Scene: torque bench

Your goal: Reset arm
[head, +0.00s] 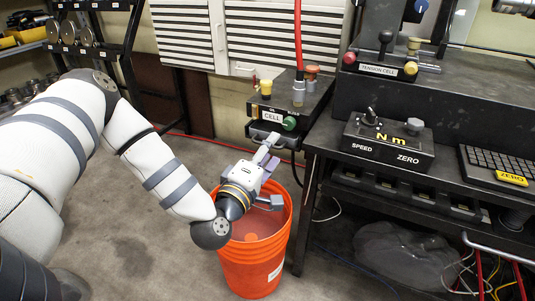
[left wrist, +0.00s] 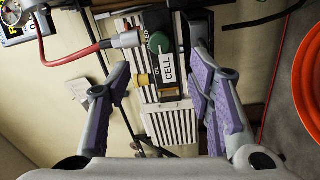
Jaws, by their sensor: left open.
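My left arm (head: 165,180) comes in from the left of the head view. Its gripper (head: 271,178) is over the rim of the orange bucket (head: 257,262), with its fingers spread and nothing between them. In the left wrist view, the purple-padded fingers (left wrist: 160,88) stand wide apart on both sides. Between and beyond them shows the black CELL unit (left wrist: 169,74) with its green knob (left wrist: 159,43). In the head view this unit (head: 268,131) is behind the gripper, with a gap that is hard to judge. My right gripper does not show.
The black bench (head: 325,138) on the right carries a SPEED/ZERO control box (head: 388,139) and a keyboard (head: 500,168). A red hose (head: 298,40) hangs down to the CELL unit. A shelf (head: 100,50) stands at the back left. The floor (head: 130,240) beside the bucket is clear.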

